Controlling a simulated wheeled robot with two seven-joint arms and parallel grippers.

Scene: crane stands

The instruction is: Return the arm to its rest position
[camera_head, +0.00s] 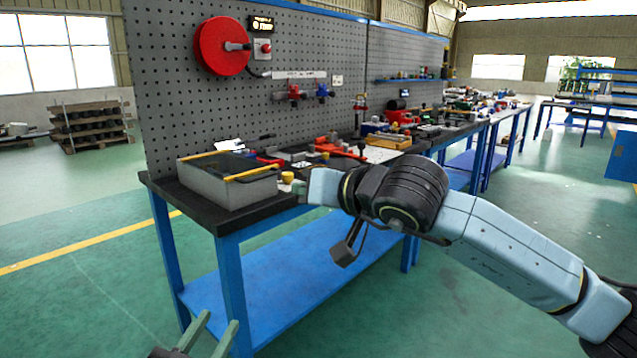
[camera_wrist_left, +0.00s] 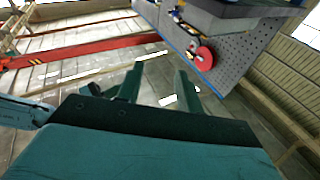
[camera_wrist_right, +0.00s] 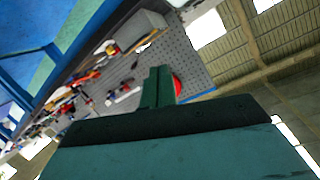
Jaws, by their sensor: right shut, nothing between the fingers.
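My right arm (camera_head: 500,240) comes in from the right in the head view and reaches across in front of the workbench.
The workbench (camera_head: 165,190) has a dark top and blue legs. A grey bin (camera_head: 225,188) with yellow edges stands at its near left corner, with several tools behind. A perforated panel (camera_head: 310,40) with a red reel (camera_head: 215,50) rises at the back. The green floor (camera_head: 60,310) is clear at left.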

